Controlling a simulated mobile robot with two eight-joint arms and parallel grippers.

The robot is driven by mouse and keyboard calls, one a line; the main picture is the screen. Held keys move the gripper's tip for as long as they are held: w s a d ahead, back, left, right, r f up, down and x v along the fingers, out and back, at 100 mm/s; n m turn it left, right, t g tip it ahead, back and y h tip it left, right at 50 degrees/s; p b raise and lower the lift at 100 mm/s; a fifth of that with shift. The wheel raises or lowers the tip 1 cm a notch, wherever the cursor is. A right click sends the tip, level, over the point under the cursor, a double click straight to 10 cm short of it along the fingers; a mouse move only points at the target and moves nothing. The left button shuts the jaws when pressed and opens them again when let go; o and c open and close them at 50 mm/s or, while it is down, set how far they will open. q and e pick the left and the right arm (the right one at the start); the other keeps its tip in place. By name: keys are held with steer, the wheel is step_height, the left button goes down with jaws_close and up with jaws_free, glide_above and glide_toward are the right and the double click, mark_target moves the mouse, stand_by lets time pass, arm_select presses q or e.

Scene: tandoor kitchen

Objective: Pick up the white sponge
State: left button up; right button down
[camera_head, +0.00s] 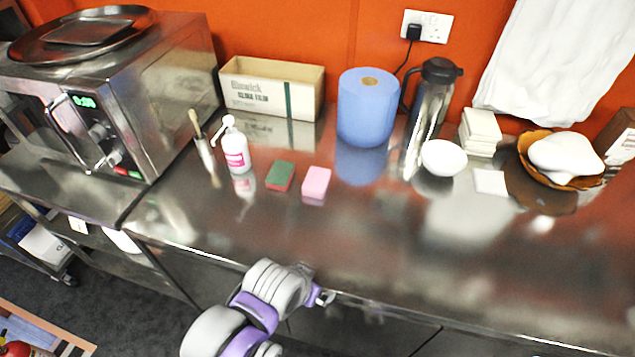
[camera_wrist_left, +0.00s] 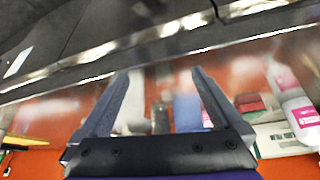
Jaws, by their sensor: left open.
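A flat white square (camera_head: 490,182) lies on the steel counter right of the white bowl; I cannot tell whether it is a sponge. A stack of white square pads (camera_head: 480,130) stands behind it. A pink sponge (camera_head: 316,182) and a green and red sponge (camera_head: 280,176) lie mid-counter; the green and red one also shows in the left wrist view (camera_wrist_left: 250,103). My left arm comes in at the bottom of the head view, with its wrist end (camera_head: 318,297) by the counter's front edge. In the wrist view my left gripper (camera_wrist_left: 155,78) is open and empty.
A pump bottle (camera_head: 236,150), cardboard box (camera_head: 270,88), blue roll (camera_head: 367,108), steel flask (camera_head: 428,105), white bowl (camera_head: 444,158) and wooden dish (camera_head: 592,178) stand on the counter (camera_head: 390,240). A steel oven (camera_head: 150,100) stands left. The counter's front is clear.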

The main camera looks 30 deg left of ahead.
arm_select(q)
steer(key=n+g+y+b, duration=0.1)
steer(key=n, duration=0.2)
glide_toward(315, 182)
steer(key=x, duration=0.3)
steer(key=shift+d+f, duration=0.25)
steer(key=shift+f, duration=0.1)
steer(key=x, duration=0.5)
steer(key=shift+w+a+f, duration=0.2)
steer(key=shift+a+f, duration=0.05)
